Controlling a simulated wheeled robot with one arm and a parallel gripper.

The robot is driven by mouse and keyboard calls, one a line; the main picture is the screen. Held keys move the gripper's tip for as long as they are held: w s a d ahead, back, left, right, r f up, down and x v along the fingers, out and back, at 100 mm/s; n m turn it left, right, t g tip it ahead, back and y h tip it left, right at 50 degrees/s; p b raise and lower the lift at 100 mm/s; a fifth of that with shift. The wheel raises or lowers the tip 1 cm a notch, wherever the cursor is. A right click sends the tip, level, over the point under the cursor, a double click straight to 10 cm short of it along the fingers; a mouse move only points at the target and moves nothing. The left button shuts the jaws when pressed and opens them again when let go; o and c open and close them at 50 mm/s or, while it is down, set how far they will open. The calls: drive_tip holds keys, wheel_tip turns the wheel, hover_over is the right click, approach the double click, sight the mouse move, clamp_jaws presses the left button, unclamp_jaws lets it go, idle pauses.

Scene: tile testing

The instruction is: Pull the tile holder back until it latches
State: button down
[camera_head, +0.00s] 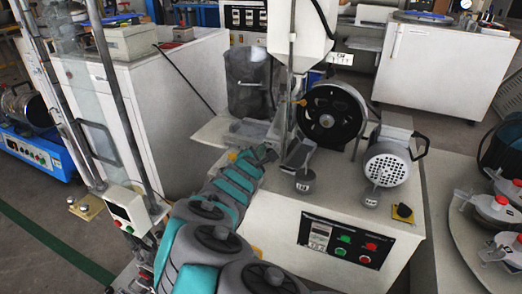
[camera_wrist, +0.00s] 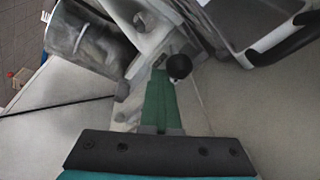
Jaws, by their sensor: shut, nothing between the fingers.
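My gripper (camera_head: 266,154) reaches in from the bottom left to the white testing machine, below the black wheel (camera_head: 331,118). In the wrist view my gripper (camera_wrist: 162,75) shows as a narrow green finger with its tip beside a round black knob (camera_wrist: 179,66). The fingers are shut with nothing between them. The knob sits on a grey metal part at the machine, likely the tile holder, but I cannot tell for sure. Whether the fingertip touches the knob is unclear. My arm and the machine's column hide much of this area in the head view.
A grey bucket (camera_head: 248,82) stands behind my gripper. A motor (camera_head: 386,163) and a control panel (camera_head: 344,240) with green and red buttons are to the right. A round table (camera_head: 466,235) with red-topped parts lies far right. A white cabinet (camera_head: 160,110) stands left.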

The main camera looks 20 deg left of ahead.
drive_tip(key=c, duration=1.5)
unclamp_jaws()
drive_tip(key=shift+c, duration=0.2)
drive_tip(key=o, duration=0.9)
drive_tip(key=shift+o, duration=0.2)
drive_tip(key=shift+s, duration=0.1)
drive_tip(key=shift+v, duration=3.8)
